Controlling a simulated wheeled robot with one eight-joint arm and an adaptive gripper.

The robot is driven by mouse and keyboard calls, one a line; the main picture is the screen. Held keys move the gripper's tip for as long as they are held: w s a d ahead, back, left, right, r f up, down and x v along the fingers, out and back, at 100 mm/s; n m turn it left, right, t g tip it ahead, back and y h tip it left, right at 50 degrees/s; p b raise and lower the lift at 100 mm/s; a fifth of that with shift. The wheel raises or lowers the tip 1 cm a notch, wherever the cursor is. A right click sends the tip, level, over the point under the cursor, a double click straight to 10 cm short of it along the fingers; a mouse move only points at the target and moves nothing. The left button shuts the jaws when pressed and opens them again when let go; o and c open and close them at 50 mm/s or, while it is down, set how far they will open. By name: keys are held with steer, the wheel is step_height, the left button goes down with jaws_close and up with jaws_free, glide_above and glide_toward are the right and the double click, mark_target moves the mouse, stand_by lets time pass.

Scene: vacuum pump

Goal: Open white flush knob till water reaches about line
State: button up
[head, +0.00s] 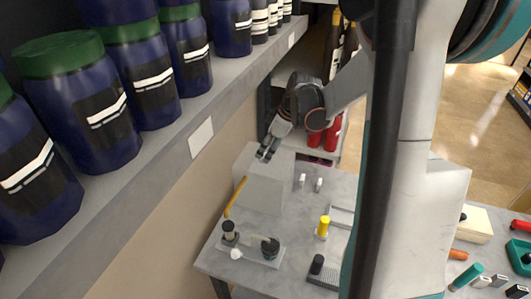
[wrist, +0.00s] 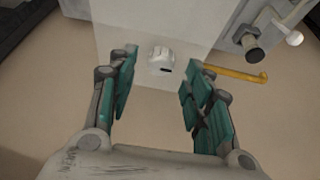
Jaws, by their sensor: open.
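A pale grey box-shaped tank (head: 262,188) stands at the left of the table in the head view. My gripper (head: 268,154) is over its top at the far side. In the wrist view, my gripper (wrist: 158,82) is open and empty, its teal-padded fingers spread. A small white knob (wrist: 161,60) with a dark slot shows in the gap between the fingertips, against the pale tank (wrist: 185,28). I see no contact with it. The knob is not clear in the head view. No water level or line can be made out.
A yellow tube (head: 236,197) leads along the tank's left side; it also shows in the wrist view (wrist: 238,75). A pump unit (head: 262,254) with a white ball (head: 236,253) is in front. A shelf of blue jars (head: 78,98) borders the left. A yellow-capped bottle (head: 323,226) stands right.

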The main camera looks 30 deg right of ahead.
steer(key=v, duration=0.9)
stand_by(1.4)
